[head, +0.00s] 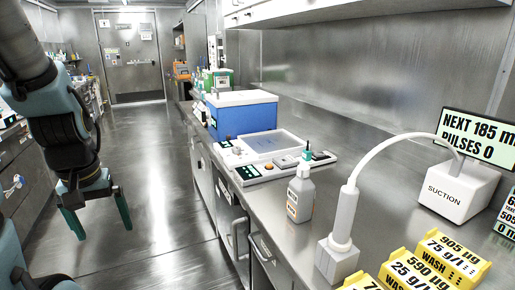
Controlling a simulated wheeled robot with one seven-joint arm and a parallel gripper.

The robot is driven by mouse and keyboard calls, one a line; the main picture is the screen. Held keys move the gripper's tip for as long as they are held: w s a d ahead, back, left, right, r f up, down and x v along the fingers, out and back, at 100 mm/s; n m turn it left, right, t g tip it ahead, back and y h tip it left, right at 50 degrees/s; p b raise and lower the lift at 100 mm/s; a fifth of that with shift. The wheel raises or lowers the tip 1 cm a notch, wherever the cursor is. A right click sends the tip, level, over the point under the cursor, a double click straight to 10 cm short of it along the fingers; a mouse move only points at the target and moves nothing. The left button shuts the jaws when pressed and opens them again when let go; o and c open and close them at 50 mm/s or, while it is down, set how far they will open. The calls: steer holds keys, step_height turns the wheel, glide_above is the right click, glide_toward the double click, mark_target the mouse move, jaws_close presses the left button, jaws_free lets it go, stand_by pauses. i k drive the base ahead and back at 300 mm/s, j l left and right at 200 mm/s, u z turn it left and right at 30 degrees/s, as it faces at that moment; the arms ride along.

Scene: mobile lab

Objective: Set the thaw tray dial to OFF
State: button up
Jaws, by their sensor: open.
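A low white unit with a pale recessed tray (272,142) sits on the steel counter and looks like the thaw tray. Its front edge carries a small dark display (248,172) with green text and small controls beside it. Which control is the dial, and its setting, are too small to tell. My gripper (103,233) hangs at the left over the aisle floor, fingers down, open and empty. It is well apart from the counter and the unit.
A blue box with a white lid (241,115) stands behind the unit. A bottle (301,193), a white suction stand with a curved tube (345,215) and yellow labelled blocks (452,262) stand nearer on the counter. The aisle floor (160,190) is clear.

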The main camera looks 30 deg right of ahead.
mark_target(236, 150)
steer(key=i+z, duration=0.25)
steer(key=i, duration=0.35)
steer(key=i+j+z, duration=0.3)
steer(key=i, duration=0.25)
steer(key=i+j+z, duration=0.25)
steer(key=i, duration=0.3)
steer(key=i+j+z, duration=0.3)
steer(key=i, duration=0.25)
